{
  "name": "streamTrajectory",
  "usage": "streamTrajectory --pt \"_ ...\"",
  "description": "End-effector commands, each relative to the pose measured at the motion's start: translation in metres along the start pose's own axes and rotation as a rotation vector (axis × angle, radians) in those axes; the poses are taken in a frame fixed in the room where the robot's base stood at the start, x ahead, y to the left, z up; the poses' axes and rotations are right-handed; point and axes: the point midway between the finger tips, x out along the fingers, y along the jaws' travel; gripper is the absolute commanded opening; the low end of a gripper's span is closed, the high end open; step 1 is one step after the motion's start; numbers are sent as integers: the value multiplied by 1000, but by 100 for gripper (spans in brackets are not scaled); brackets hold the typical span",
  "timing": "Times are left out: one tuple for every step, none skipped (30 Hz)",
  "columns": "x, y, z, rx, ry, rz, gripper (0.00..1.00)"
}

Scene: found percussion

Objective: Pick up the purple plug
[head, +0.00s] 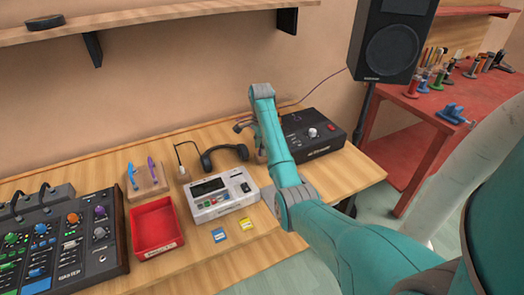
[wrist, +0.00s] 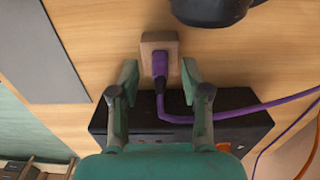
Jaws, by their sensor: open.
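In the wrist view, the purple plug (wrist: 160,68) stands against a small wooden block (wrist: 173,41), with its purple cable (wrist: 250,107) bending off to the right. My gripper (wrist: 159,72) is open, with one finger on each side of the plug and a gap visible on both sides. I cannot tell from this view whether the fingertips are level with the plug. In the head view, my gripper (head: 261,155) is low over the wooden bench, left of a black box (head: 313,135). The plug is hidden behind my arm there.
The black box also shows under my fingers in the wrist view (wrist: 245,125). Black headphones (head: 222,154), a white device (head: 220,196) and a red tray (head: 158,226) lie to the left on the bench (head: 345,178). A speaker (head: 392,40) stands at right.

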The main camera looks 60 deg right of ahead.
Motion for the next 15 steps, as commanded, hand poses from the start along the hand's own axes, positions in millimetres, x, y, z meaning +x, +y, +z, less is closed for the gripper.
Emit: streamTrajectory --pt "5 1 1 0 0 0 47" --pt "7 2 2 1 0 0 47" --pt "9 2 2 1 0 -1 47" --pt "10 2 2 2 0 -1 47" --pt "10 2 2 2 0 -1 47" --pt "11 2 2 2 0 -2 47" --pt "11 2 2 2 0 -2 47" --pt "11 2 2 2 0 -1 47" --pt "11 2 2 2 0 -1 47" --pt "11 2 2 2 0 -1 47" --pt "11 2 2 2 0 -1 47" --pt "11 2 2 2 0 -1 37" --pt "11 2 2 2 0 -1 29" --pt "11 2 2 2 0 -1 22" --pt "11 2 2 2 0 -1 12"
